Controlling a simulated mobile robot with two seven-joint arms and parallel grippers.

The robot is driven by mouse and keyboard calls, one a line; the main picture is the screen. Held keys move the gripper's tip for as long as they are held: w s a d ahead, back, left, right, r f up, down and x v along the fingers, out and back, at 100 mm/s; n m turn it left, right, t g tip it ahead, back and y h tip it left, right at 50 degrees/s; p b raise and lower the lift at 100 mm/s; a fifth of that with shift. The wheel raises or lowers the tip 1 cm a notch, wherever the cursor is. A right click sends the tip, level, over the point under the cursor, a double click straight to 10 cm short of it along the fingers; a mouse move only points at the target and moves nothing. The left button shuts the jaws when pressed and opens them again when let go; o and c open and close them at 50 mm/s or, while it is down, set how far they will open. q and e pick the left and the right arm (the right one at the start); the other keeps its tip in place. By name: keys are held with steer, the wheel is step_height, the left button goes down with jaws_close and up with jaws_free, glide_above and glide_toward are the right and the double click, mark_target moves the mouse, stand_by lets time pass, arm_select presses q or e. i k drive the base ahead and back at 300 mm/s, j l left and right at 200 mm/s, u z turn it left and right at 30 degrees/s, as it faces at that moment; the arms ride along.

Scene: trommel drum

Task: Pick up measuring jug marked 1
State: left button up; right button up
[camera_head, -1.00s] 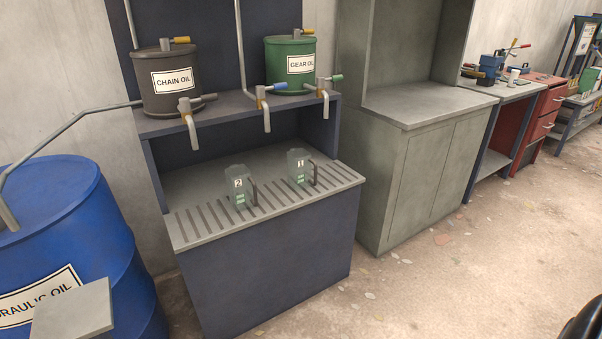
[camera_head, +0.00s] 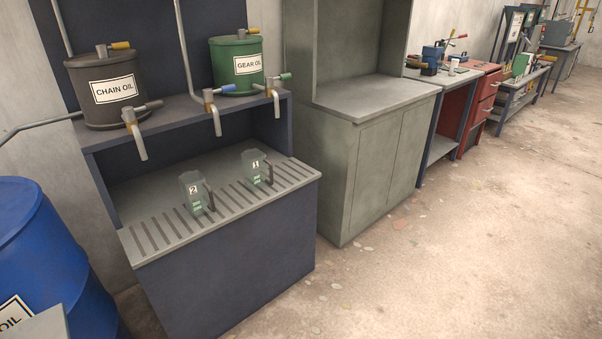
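The measuring jug marked 1 (camera_head: 254,168) is a small translucent greenish jug with a dark handle on its right. It stands upright on the slatted drip shelf (camera_head: 149,241) of the dark blue oil station. The similar jug marked 2 (camera_head: 192,193) stands to its left on the same shelf. Neither of my grippers is in view.
Above the jugs hang several taps; the chain oil drum (camera_head: 100,89) and green gear oil drum (camera_head: 236,65) stand on the upper shelf. A blue barrel (camera_head: 40,262) is at left, a grey cabinet (camera_head: 372,165) at right. The floor (camera_head: 440,270) at right is open.

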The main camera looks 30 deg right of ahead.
mark_target(255, 163)
steer(key=i+l+z, duration=0.2)
steer(key=l+z, duration=0.15)
steer(key=i+l+z, duration=0.3)
steer(key=l, duration=0.2)
